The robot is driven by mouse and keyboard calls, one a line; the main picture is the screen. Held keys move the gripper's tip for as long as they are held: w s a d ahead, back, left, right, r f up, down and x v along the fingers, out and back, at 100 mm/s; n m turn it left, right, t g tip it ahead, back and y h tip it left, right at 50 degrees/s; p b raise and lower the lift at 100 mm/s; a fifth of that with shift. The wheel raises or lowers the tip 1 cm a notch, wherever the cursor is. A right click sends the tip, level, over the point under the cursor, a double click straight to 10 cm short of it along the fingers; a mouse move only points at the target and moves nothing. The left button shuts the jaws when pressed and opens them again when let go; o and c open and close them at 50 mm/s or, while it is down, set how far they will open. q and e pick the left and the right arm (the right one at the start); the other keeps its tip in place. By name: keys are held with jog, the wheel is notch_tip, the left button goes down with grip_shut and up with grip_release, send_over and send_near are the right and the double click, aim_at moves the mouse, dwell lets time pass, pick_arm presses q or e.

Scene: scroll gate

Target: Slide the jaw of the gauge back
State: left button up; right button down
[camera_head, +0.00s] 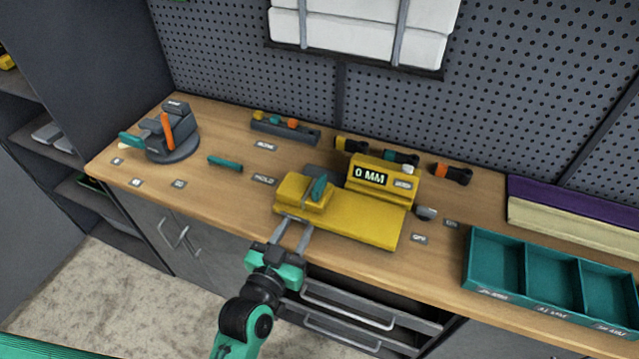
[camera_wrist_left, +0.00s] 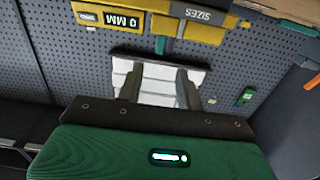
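The yellow gauge (camera_head: 370,230) sits on the workbench, its display (camera_head: 370,176) reading 0 MM. Its sliding jaw looks to be the yellow block (camera_head: 294,192) at the left end, with a teal handle (camera_head: 318,188) on top. My left gripper (camera_head: 295,222) is open and empty, its two fingers apart at the gauge's front edge, just in front of the jaw. In the left wrist view the fingers (camera_wrist_left: 158,74) show spread, with the display (camera_wrist_left: 122,21) and a teal piece (camera_wrist_left: 160,44), likely the handle, beyond them. Contact is not visible. My right gripper is not in view.
A teal tray (camera_head: 496,258) with compartments stands at the right. A grey round-based device (camera_head: 172,148) stands at the left, a teal bar (camera_head: 225,164) near it. A dark rack (camera_head: 284,130) and several dark cylinders (camera_head: 352,145) lie behind. Small labels dot the bench.

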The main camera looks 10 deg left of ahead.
aim_at(324, 176)
pick_arm(q)
jog(key=p+x, duration=0.3)
jog(key=x, duration=1.1)
jog(key=shift+r, duration=0.15)
grip_shut()
